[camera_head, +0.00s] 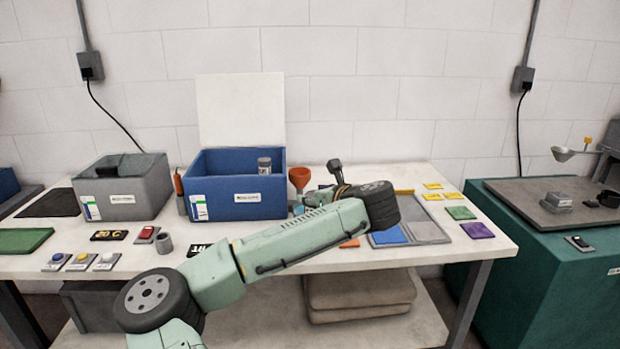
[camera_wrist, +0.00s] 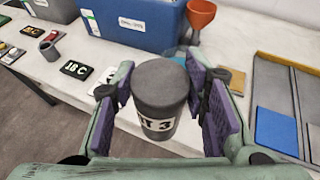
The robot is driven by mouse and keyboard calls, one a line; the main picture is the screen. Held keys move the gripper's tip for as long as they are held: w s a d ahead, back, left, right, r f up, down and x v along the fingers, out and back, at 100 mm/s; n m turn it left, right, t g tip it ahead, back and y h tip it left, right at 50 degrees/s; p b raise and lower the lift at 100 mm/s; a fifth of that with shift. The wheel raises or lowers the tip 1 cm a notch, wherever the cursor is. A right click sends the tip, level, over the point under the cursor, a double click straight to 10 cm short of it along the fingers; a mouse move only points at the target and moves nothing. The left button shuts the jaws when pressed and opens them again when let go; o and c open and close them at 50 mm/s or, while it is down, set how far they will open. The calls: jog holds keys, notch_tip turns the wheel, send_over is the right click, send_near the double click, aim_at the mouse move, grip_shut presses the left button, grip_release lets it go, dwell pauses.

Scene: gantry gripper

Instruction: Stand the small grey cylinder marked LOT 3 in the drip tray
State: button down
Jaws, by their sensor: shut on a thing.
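The small grey cylinder (camera_wrist: 160,82) is held between the purple pads of my gripper (camera_wrist: 163,100) in the wrist view. Its white label shows "T 3"; the left part of the lettering is turned out of sight. It looks roughly upright, above the table's front part. No tray is labelled as the drip tray; a divided tray (camera_wrist: 256,78) with a blue square lies at the right in the wrist view, partly hidden by my arm in the head view.
A blue bin (camera_head: 237,205) holding a jar (camera_head: 264,165) and a grey bin (camera_head: 120,198) stand at the back left. An orange funnel (camera_head: 299,178) is beside the blue bin. A small grey cup (camera_head: 164,243) and push buttons stand at front left. Coloured cards lie at right.

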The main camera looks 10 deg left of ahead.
jog(key=s+d+f+m+t+h, duration=0.1)
jog(key=s+d+f+m+h, duration=0.1)
jog(key=f, duration=0.9)
jog(key=s+d+f+m+t+h, duration=0.1)
jog(key=d+f, duration=0.4)
jog(key=f, duration=0.7)
jog(key=s+d+f+m+h, duration=0.3)
jog(key=f+m+h, duration=0.1)
jog(key=f, duration=0.8)
jog(key=shift+d+f+t+h, duration=0.25)
jog(key=shift+t+h, duration=0.15)
jog(key=shift+h, duration=0.2)
